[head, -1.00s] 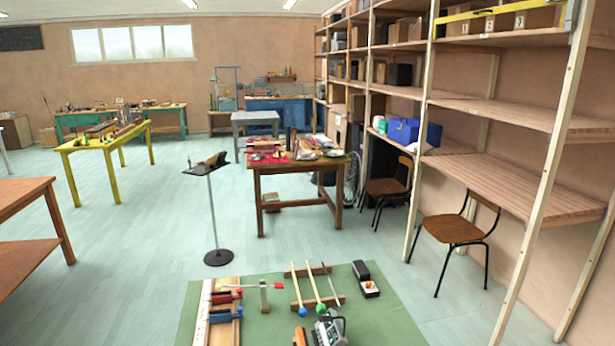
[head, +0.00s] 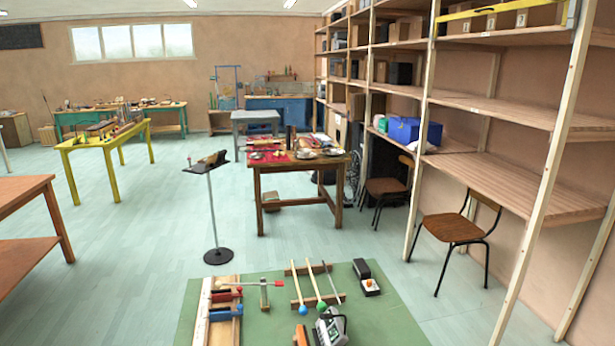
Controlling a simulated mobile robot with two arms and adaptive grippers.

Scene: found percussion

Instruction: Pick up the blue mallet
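The blue mallet (head: 302,309) lies on the green mat (head: 375,322) at the bottom of the head view. It has a round blue head at the near end and a pale stick reaching away from me across a brown wooden bar (head: 306,270). A mallet with a green head (head: 321,306) lies just to its right, almost parallel. Another thin stick (head: 332,281) lies right of that. The blue head sits close to a second brown bar (head: 338,298). Neither of my grippers is in view.
Near the blue head lie an orange object (head: 301,336), cut off below, and a grey-black device (head: 331,328). A wooden board with red and blue clamps (head: 225,312) lies left. A black box (head: 371,287) lies right. A stand (head: 217,257) and chair (head: 452,228) stand beyond.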

